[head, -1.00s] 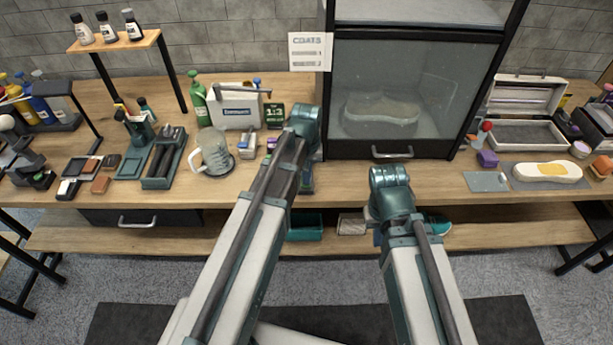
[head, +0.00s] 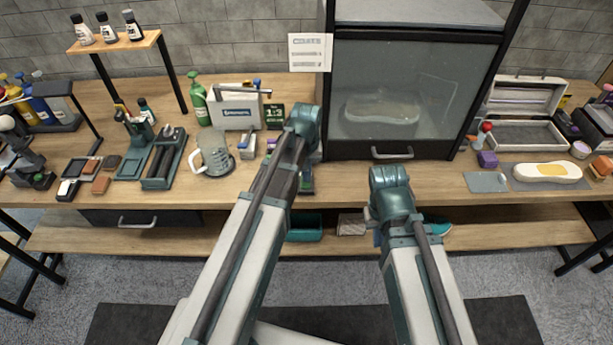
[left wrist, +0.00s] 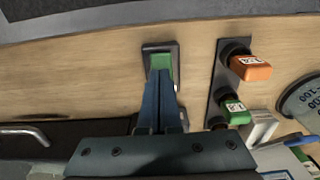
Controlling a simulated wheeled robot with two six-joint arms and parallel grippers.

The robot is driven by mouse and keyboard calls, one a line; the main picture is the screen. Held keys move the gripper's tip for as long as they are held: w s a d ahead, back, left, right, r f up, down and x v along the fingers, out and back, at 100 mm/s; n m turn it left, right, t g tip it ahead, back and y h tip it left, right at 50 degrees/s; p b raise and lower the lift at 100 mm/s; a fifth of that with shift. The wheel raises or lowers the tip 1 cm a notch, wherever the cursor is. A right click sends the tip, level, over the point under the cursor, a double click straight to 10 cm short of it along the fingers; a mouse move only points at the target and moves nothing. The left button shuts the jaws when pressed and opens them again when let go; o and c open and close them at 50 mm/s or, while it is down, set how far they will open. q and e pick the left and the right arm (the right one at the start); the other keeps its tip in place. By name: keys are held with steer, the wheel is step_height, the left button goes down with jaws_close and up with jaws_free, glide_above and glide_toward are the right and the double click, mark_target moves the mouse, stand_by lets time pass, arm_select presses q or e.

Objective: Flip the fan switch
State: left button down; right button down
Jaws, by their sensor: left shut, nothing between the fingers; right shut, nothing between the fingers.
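A small switch with a green rocker (left wrist: 161,66) in a dark frame sits on the wooden worktop in the left wrist view. My left gripper (left wrist: 160,82) is shut and empty, its blue fingertips overlapping the near part of the rocker; whether they touch cannot be told. In the head view my left arm hides most of this gripper and the switch, around the front edge of the bench left of the glass cabinet (head: 410,95). My right gripper (head: 377,238) is mostly hidden under its wrist, in front of the bench's front edge, shut and empty.
A glass jug (head: 213,157) and a white box (head: 236,108) stand left of my left arm.

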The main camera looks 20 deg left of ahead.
arm_select(q)
steer(key=shift+w+r, duration=0.1)
steer(key=shift+r, duration=0.1)
stand_by(0.3)
step_height(320, 180, up, 14)
steer(key=s+p, duration=0.2)
steer(key=p, duration=1.1)
steer(key=shift+s+d+f+p, duration=0.25)
steer(key=shift+s+d+p, duration=0.1)
steer(key=shift+d+p, duration=0.05)
steer(key=s+d+f+m+b, duration=0.2)
steer(key=s+d+m, duration=0.1)
steer(key=s+d, duration=0.2)
steer(key=s+d+f+m+y+b, duration=0.1)
steer(key=s+d+m, duration=0.3)
steer(key=s, duration=0.4)
steer(key=shift+s+d+f+g+b, duration=0.3)
steer(key=shift+s+d+f+b, duration=0.05)
steer(key=shift+d+f+b, duration=0.5)
steer(key=shift+r, duration=0.1)
